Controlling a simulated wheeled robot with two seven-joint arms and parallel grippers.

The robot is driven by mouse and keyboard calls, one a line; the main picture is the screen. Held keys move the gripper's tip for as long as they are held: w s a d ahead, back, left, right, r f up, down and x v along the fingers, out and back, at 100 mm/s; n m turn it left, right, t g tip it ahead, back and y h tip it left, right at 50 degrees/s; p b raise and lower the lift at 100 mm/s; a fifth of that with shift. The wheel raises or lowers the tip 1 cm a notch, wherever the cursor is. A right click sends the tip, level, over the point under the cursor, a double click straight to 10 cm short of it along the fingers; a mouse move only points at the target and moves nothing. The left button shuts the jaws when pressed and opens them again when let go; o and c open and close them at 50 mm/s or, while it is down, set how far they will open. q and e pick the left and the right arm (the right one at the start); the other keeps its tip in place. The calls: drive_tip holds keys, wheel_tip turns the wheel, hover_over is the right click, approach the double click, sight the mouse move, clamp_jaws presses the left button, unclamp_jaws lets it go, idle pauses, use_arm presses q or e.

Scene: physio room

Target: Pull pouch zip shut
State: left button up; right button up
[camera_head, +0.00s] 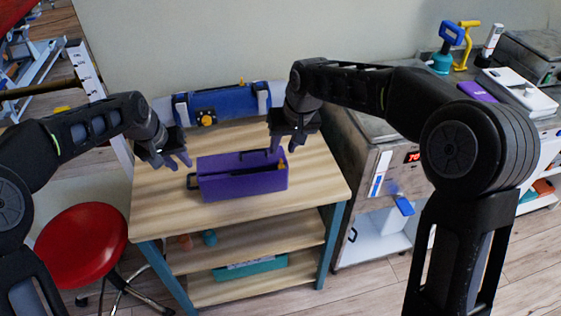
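The purple pouch (243,184) lies on the wooden table top, with a dark slot along its upper side and a dark loop at its left end. A small orange piece (281,163), perhaps the zip pull, shows at its right end. My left gripper (179,162) is open and empty, above the table just left of the pouch's left end. My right gripper (284,147) is open above the pouch's right end, close to the orange piece. I cannot tell whether it touches it. Nothing shows between its fingers.
A blue roll-like device (224,103) with an orange knob stands at the table's back edge. The wooden table (305,190) is clear at its front and right. A red stool (80,243) stands at left. A metal cabinet (372,150) with a red display stands at right.

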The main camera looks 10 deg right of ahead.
drive_tip(key=shift+f, duration=0.15)
drive_tip(key=shift+f, duration=2.4)
clamp_jaws()
use_arm(q)
drive_tip(key=shift+f, duration=0.1)
drive_tip(key=shift+f, duration=3.65)
